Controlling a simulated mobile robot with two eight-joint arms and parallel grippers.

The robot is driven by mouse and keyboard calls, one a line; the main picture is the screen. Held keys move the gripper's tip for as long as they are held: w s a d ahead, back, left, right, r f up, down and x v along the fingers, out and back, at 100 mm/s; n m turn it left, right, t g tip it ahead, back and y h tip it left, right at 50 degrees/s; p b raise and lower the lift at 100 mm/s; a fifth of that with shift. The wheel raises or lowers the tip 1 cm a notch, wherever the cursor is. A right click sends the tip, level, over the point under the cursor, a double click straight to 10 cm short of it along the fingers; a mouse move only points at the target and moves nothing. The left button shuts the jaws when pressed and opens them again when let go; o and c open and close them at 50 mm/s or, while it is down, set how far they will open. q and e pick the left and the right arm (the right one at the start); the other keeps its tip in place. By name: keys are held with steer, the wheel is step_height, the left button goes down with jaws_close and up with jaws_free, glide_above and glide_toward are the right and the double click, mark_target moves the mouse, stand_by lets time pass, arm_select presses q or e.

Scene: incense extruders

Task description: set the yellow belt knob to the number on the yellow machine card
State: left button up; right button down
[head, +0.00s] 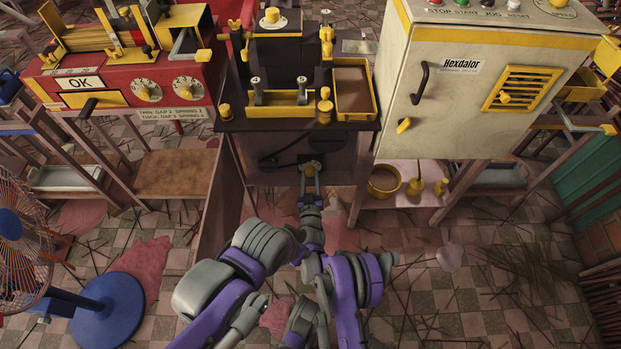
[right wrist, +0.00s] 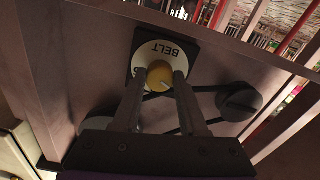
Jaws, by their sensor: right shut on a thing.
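The yellow belt knob (right wrist: 160,74) sits on a round white dial (right wrist: 148,58) marked BELT, on a dark square plate, in the right wrist view. Lettering appears upside down there; the dial's numbers are largely hidden and unreadable. A white mark shows on the knob's face. My right gripper (right wrist: 159,80) is shut on the knob, one finger on each side. In the head view my right gripper (head: 310,171) reaches the panel under the dark machine with yellow parts (head: 290,112). I cannot make out a number on any yellow machine card.
A black belt runs to a dark pulley (right wrist: 239,101) beside the dial. Table legs and rails frame the panel closely. The red machine (head: 130,85) stands left, the cream Hexdalor cabinet (head: 455,110) right. A fan (head: 25,235) with a blue base stands at left.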

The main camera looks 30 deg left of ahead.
steer(key=m+b, duration=0.1)
steer(key=m, duration=0.1)
steer(key=shift+m+b, duration=0.35)
steer(key=shift+m, duration=0.05)
steer(key=shift+m+b, duration=0.7)
steer(key=shift+m, duration=0.8)
steer(key=shift+r, duration=0.1)
steer(key=shift+c, duration=2.2)
jaws_free()
steer(key=shift+a, duration=0.1)
